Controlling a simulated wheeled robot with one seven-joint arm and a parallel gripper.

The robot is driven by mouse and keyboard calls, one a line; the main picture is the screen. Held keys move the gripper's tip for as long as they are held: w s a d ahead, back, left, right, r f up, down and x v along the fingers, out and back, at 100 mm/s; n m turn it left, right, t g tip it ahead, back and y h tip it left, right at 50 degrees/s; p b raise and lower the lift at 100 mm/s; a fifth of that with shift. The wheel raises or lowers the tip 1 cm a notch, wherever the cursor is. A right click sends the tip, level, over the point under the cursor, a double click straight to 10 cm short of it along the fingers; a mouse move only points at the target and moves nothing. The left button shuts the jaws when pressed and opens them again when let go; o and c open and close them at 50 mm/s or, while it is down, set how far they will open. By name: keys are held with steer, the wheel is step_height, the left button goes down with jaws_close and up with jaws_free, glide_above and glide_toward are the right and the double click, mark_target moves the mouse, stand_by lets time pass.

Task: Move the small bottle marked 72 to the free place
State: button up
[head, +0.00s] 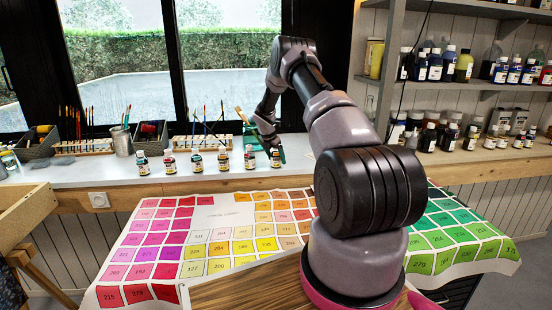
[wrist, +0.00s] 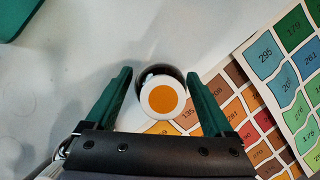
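A row of small bottles with labels stands on the white counter (head: 120,180) in front of the window. My gripper (head: 275,152) is at the right end of this row, around the last bottle (head: 275,160). In the wrist view my gripper's green fingers (wrist: 160,78) stand on both sides of a bottle with a white cap and an orange disc (wrist: 162,98). A thin gap shows beside the bottle, so the gripper looks open. I cannot read a 72 on any bottle, and no marked free place can be made out.
Left of my gripper stand several other bottles, the nearest (head: 249,158) close by. A numbered colour chart (head: 215,215) covers the table in front. Brush holders (head: 205,140) stand behind the row. Shelves with paint bottles (head: 450,90) are at right.

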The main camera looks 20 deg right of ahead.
steer(key=shift+r, duration=0.1)
steer(key=s+a+r+m, duration=0.3)
steer(key=s+a+r, duration=0.15)
steer(key=r, duration=0.65)
steer(key=s+a+r+m+t+y, duration=0.1)
steer(key=s+a+r+m, duration=0.3)
steer(key=r, duration=0.6)
steer(key=s+a+r+m, duration=0.2)
steer(key=s+r, duration=0.3)
steer(key=r, duration=0.6)
steer(key=s+a+r+m+t+y, duration=0.1)
steer(key=s+a+r+m, duration=0.2)
steer(key=s, duration=0.9)
steer(key=s+a+r+m+t+y, duration=0.1)
steer(key=s+a+r+m, duration=0.3)
steer(key=s+m, duration=0.5)
steer(key=s+a+r+m+t+y, duration=0.2)
steer(key=s+m, duration=0.5)
steer(key=s, duration=0.7)
steer(key=shift+s+a+r+y, duration=0.45)
steer(key=shift+a+r, duration=0.3)
steer(key=shift+a, duration=0.45)
steer(key=shift+w, duration=0.15)
